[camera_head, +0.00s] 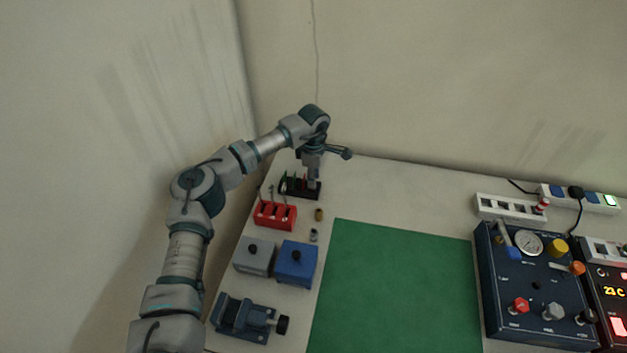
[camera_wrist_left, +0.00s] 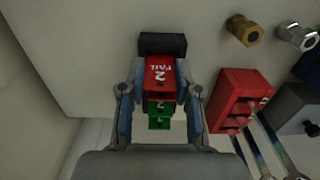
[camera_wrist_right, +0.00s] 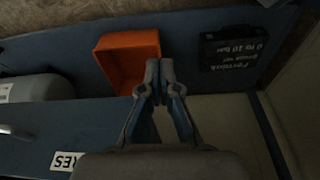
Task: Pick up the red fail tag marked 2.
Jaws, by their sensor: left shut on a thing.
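The red fail tag marked 2 (camera_wrist_left: 161,76) shows in the left wrist view, between the fingers of my left gripper (camera_wrist_left: 160,95). The gripper is shut on it. Green tags (camera_wrist_left: 160,116), one marked 2, stand just beside it. The tags are at a black rack (camera_wrist_left: 162,43); in the head view the rack (camera_head: 289,187) stands at the back left of the table, with my left gripper (camera_head: 313,180) over its right end. I cannot tell whether the red tag is clear of the rack. My right gripper (camera_wrist_right: 153,98) shows in its wrist view with its fingertips together and nothing seen between them.
A red tool rack (camera_head: 275,215) stands in front of the black rack. Brass (camera_head: 319,214) and steel fittings lie beside it. Grey and blue boxes (camera_head: 296,263) and a vise (camera_head: 243,317) are nearer. The green mat (camera_head: 395,290) is clear. An orange bin (camera_wrist_right: 125,60) is near my right gripper.

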